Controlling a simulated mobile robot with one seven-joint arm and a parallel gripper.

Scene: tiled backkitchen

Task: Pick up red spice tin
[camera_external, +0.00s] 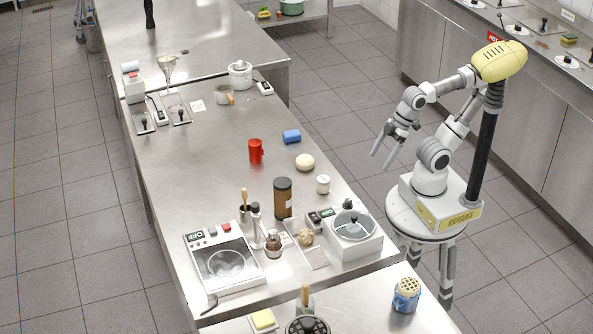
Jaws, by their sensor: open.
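A red tin (256,151) stands upright on the steel worktop (205,151), with a small handle-like part on its right side. My gripper (380,161) is open and empty. Its two fingers point down to the left, off the right edge of the worktop. It is well apart from the tin, to the right of it in the picture. No part of the tin is hidden by my arm.
A brown canister (283,198) and a small white jar (323,184) are nearer the camera. The worktop left of the tin is clear.

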